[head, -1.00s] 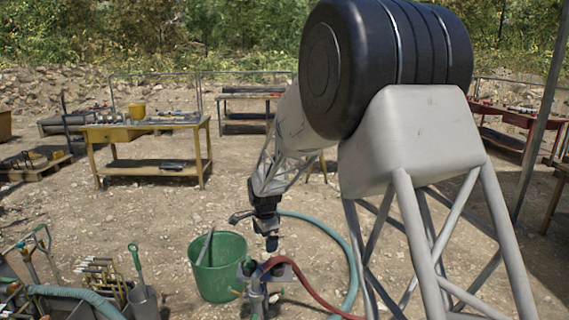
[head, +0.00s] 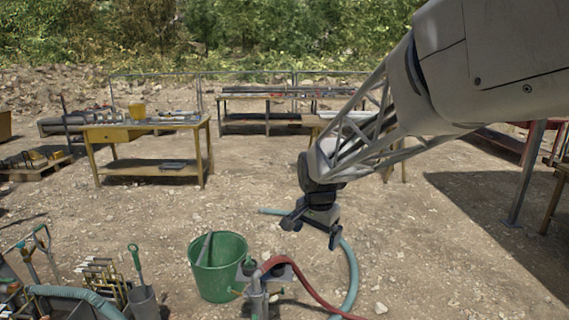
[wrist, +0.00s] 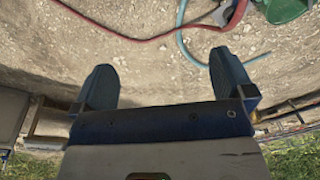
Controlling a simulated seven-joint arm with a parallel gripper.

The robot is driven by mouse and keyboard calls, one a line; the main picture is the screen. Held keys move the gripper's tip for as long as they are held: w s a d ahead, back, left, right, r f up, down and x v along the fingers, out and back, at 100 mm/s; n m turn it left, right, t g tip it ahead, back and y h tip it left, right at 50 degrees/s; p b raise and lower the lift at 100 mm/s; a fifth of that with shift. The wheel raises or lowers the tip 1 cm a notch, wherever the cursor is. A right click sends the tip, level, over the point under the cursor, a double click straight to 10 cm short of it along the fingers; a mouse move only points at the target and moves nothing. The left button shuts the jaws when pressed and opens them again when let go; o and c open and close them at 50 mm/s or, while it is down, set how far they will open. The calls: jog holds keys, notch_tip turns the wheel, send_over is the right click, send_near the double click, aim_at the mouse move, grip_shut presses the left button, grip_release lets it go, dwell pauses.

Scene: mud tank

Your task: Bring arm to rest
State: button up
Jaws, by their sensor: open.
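My arm reaches in from the upper right of the head view. My gripper (head: 309,234) hangs in the air at its end, right of the green bucket and above it in the picture. Its two fingers are spread apart with nothing between them. In the wrist view my gripper (wrist: 165,78) also shows two dark blue fingers wide apart, with bare ground beyond them. No object is held.
A green bucket (head: 219,278) stands beside a pipe stand with a red hose (head: 310,286) and a teal hose (head: 352,282). A yellow workbench (head: 150,165) stands at the left, with tools (head: 110,275) at lower left. Dirt ground between is open.

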jog(key=s+d+r+n, duration=0.1)
jog(key=s+d+n, duration=0.2)
jog(key=s, duration=1.2)
jog(key=s+d+n+t, duration=0.1)
jog(key=s+d+n, duration=0.3)
jog(key=s, duration=1.1)
jog(key=d, duration=0.3)
jog(key=shift+s+d+r, duration=0.35)
jog(key=shift+s+d, duration=0.05)
